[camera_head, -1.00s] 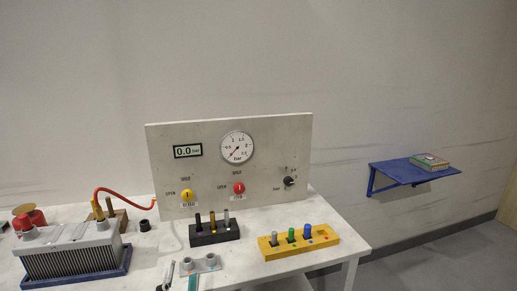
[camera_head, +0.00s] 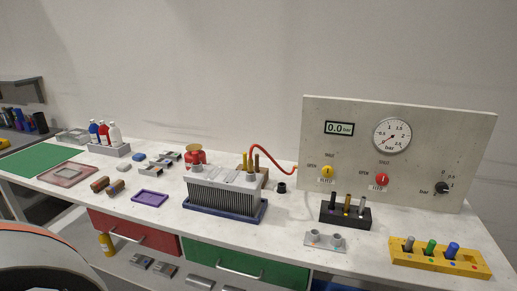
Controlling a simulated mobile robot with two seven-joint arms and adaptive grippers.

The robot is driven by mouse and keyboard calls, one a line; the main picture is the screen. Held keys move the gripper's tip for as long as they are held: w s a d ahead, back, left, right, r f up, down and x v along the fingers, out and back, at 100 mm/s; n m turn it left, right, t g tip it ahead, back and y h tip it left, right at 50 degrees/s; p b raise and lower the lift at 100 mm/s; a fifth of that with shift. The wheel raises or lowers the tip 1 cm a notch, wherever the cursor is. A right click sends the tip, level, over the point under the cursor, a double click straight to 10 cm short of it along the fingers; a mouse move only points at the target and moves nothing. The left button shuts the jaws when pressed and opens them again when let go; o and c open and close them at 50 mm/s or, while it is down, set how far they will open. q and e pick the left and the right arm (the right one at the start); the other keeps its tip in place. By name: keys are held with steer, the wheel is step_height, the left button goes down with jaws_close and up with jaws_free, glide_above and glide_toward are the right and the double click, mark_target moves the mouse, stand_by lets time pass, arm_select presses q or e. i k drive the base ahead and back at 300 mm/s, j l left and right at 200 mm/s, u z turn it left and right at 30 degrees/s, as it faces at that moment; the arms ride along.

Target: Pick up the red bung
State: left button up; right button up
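I cannot make out a separate red bung. The yellow bung block (camera_head: 440,262) at the lower right holds a grey bung (camera_head: 409,244), a green bung (camera_head: 430,248) and a blue bung (camera_head: 452,250). A place at its right end looks empty, with a red mark beside it. A red object with a brass-coloured top (camera_head: 194,157) stands behind the finned grey block (camera_head: 222,192); what it is, I cannot tell. Neither gripper shows in the head view.
The gauge panel (camera_head: 345,165) stands at the back right. In front are a black holder (camera_head: 345,216) and a grey two-port plate (camera_head: 325,241). A red hose (camera_head: 270,152) arches behind the finned block.

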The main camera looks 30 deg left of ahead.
mark_target(195, 155)
steer(key=u, duration=1.55)
steer(key=z, duration=0.35)
steer(key=j+z, duration=0.15)
steer(key=z, duration=0.2)
steer(key=j+z, duration=0.1)
steer(key=z, duration=0.25)
steer(key=j+z, duration=0.7)
steer(key=j, duration=0.15)
steer(key=k+j+z, duration=0.1)
steer(key=j, duration=0.2)
steer(key=k+j+z, duration=0.1)
steer(key=j, duration=0.2)
steer(key=k+j+z, duration=0.1)
steer(key=j, duration=0.2)
